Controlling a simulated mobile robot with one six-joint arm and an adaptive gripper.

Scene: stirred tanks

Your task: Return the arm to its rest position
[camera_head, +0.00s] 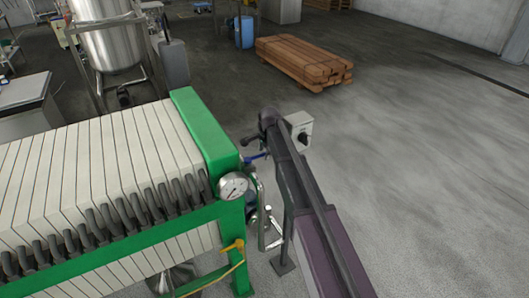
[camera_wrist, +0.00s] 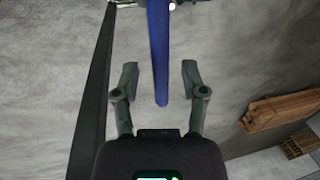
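My gripper (camera_wrist: 160,70) shows in the wrist view with its two fingers spread apart. A long blue bar (camera_wrist: 159,45) runs down the picture between the fingers, with a visible gap on either side. Its lower end stops short of the palm. I cannot tell how far the bar is in depth from the fingers. In the head view a small blue handle (camera_head: 257,156) shows beside the green frame's corner, just below the dark end of an arm-like form. The fingers cannot be made out clearly there.
A filter press with a green frame (camera_head: 205,130) and pale plates fills the left, with a gauge (camera_head: 233,186) at its corner. A grey switch box (camera_head: 299,127) stands close by. Stacked planks (camera_head: 300,58) lie farther back. The floor to the right is clear.

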